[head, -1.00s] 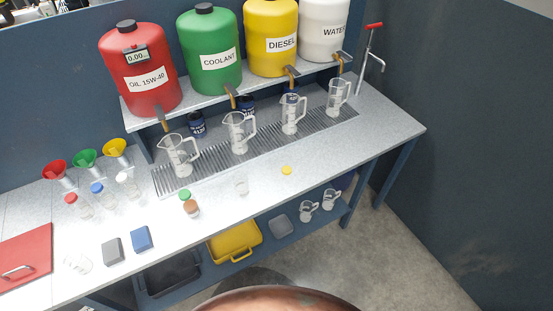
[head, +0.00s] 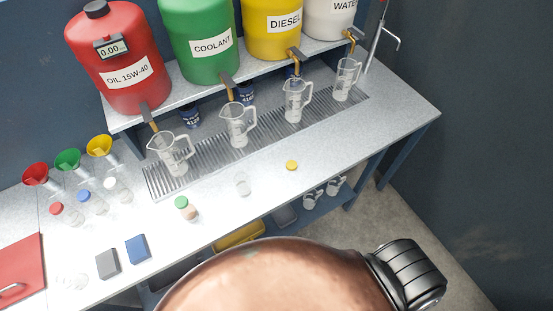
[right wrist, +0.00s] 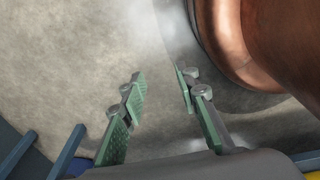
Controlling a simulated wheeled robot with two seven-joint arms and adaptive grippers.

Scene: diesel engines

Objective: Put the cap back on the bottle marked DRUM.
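In the head view a small clear, open-looking container (head: 242,187) stands on the bench, with no cap visible on it. A small yellow cap-like disc (head: 291,165) lies on the bench to its right. A small bottle with a green cap (head: 182,202) and brownish contents stands to its left. Bottles with red (head: 57,209), blue (head: 84,197) and white (head: 110,184) caps stand farther left. I cannot read DRUM on any of them. My right gripper (right wrist: 160,80) is open and empty over the floor in the right wrist view. My left gripper is not in view.
Clear jugs (head: 237,125) stand on the drain grate below the tanks. Two sponge-like blocks (head: 137,249), a red panel (head: 20,268) and colored funnels (head: 68,160) are at left. My copper-colored body part hides the lower middle. The bench's right end is clear.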

